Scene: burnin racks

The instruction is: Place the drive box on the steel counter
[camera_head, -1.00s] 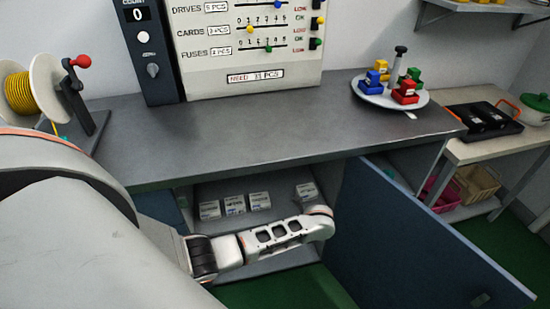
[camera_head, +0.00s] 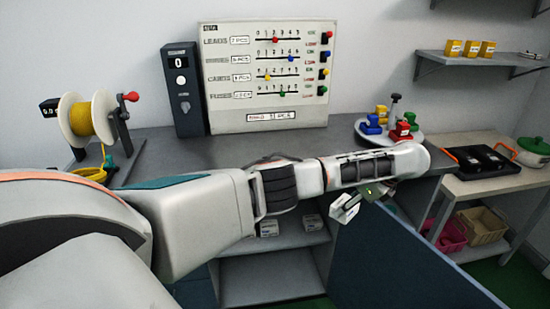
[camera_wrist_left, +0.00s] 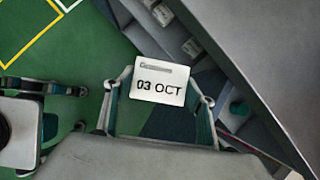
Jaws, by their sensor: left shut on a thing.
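My left gripper (camera_wrist_left: 158,98) is shut on a white drive box (camera_wrist_left: 160,85), one finger on each side. The box label reads "03 OCT". In the head view the drive box (camera_head: 344,208) hangs tilted below my left wrist, in front of the counter's edge. The grey steel counter (camera_head: 205,152) runs behind my left arm, which hides part of its top and front edge. At the left of the wrist view, dark parts (camera_wrist_left: 50,90) look like my right gripper, but its jaws are unclear.
A spool of yellow cable (camera_head: 88,120) stands on the counter's left, and a round tray (camera_head: 372,136) with coloured blocks on its right. A count panel (camera_head: 265,78) stands at the back. Below are a shelf with white boxes (camera_head: 268,228) and an open blue door (camera_head: 400,265).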

